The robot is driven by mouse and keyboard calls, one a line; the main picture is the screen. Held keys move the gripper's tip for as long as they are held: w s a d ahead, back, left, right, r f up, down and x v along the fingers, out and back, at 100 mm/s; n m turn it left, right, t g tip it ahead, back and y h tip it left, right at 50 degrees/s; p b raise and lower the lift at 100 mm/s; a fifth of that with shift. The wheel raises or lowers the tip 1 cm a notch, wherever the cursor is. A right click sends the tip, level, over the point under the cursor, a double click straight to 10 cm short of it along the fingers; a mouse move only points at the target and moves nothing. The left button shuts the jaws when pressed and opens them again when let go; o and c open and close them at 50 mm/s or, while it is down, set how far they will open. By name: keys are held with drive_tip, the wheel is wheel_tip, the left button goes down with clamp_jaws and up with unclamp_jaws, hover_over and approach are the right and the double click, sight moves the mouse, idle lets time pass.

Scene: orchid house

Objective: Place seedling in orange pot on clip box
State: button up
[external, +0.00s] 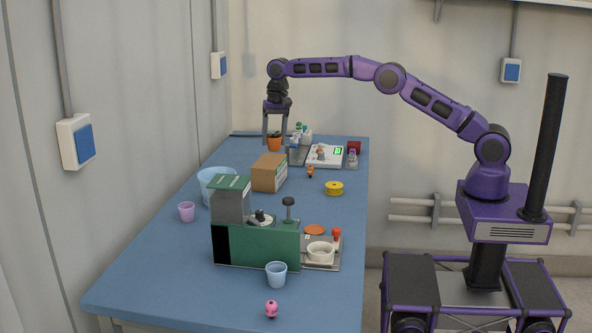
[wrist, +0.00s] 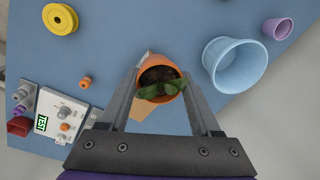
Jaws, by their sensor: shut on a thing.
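The orange pot (external: 275,144) holds dark soil and a green seedling (wrist: 162,90). In the wrist view the orange pot (wrist: 142,73) sits between the two fingers of my gripper (wrist: 163,72), which is shut on it. In the external view my gripper (external: 275,143) points straight down with the pot upright at its fingertips. In the wrist view the box (wrist: 148,118) is mostly hidden behind the pot and fingers. The pot's height above the table is unclear.
A blue bucket (external: 205,181) stands left of the box and a yellow spool (external: 334,188) to its right. A green machine (external: 256,244) stands nearer.

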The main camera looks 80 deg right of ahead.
drive_tip(key=w+d+r+m, duration=0.1)
drive_tip(key=d+r+m, duration=0.1)
drive_tip(key=d+m, duration=0.15)
drive_tip(key=b, duration=0.2)
hover_over(276, 167)
drive_tip(key=shift+m+t, duration=0.3)
drive_tip(key=shift+m, duration=0.05)
drive_tip(key=f, duration=0.9)
drive_tip(key=shift+s+f, duration=0.3)
drive_tip(key=shift+f, duration=0.05)
drive_tip(key=shift+f, duration=0.2)
drive_tip(key=o, duration=1.4)
drive_tip(key=shift+r, duration=0.15)
wheel_tip(276, 167, up, 12)
drive_tip(key=s+p, duration=0.1)
drive_tip(key=p, duration=0.1)
drive_tip(key=shift+s+p, duration=0.15)
drive_tip(key=shift+p, duration=0.15)
